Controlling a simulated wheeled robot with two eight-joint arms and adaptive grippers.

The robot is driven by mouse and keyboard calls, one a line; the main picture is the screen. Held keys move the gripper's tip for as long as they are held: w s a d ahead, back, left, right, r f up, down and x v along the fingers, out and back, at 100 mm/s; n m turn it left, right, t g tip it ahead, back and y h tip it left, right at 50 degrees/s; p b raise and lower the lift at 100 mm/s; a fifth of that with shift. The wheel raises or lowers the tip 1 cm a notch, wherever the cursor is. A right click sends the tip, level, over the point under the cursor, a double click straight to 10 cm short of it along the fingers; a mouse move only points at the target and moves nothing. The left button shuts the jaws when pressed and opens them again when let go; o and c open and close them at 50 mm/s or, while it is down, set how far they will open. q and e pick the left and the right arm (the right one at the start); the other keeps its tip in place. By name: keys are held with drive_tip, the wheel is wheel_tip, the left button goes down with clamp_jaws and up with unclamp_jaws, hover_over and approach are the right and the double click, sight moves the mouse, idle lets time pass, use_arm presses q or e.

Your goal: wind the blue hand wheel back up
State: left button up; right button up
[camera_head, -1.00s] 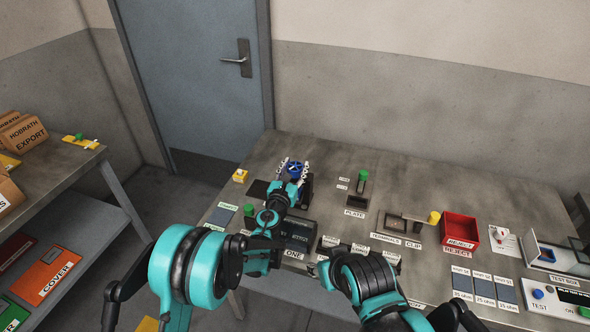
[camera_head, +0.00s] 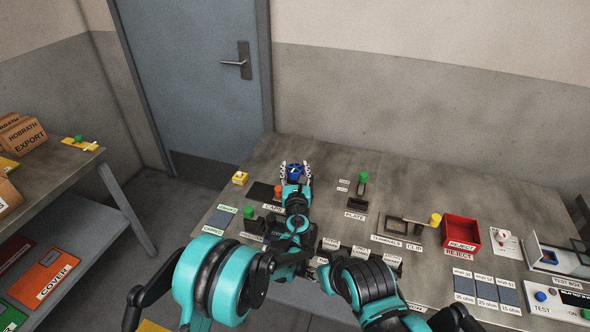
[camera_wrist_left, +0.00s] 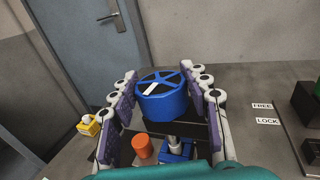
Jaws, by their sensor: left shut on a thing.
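The blue hand wheel (camera_head: 294,169) is near the back left of the bench. It is a thick blue ring with spokes and a white mark on top, clear in the left wrist view (camera_wrist_left: 162,98). My left gripper (camera_head: 295,173) has its fingers on either side of the wheel. In the left wrist view, the purple pads of my left gripper (camera_wrist_left: 160,97) flank the rim and hold it. A metal shaft and a blue block (camera_wrist_left: 176,152) show below the wheel.
An orange cylinder (camera_wrist_left: 142,146) stands close below the wheel. A yellow block with a button (camera_head: 240,177) is to the left. A green-topped post (camera_head: 363,177) by FREE and LOCK labels is to the right. A red reject bin (camera_head: 460,230) is farther right.

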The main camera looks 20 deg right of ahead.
sight(295, 168)
use_arm(q)
drive_tip(key=o, duration=1.2)
drive_tip(key=shift+c, duration=0.2)
drive_tip(key=shift+r, duration=0.1)
wheel_tip(295, 168, up, 10)
drive_tip(key=shift+f, duration=0.1)
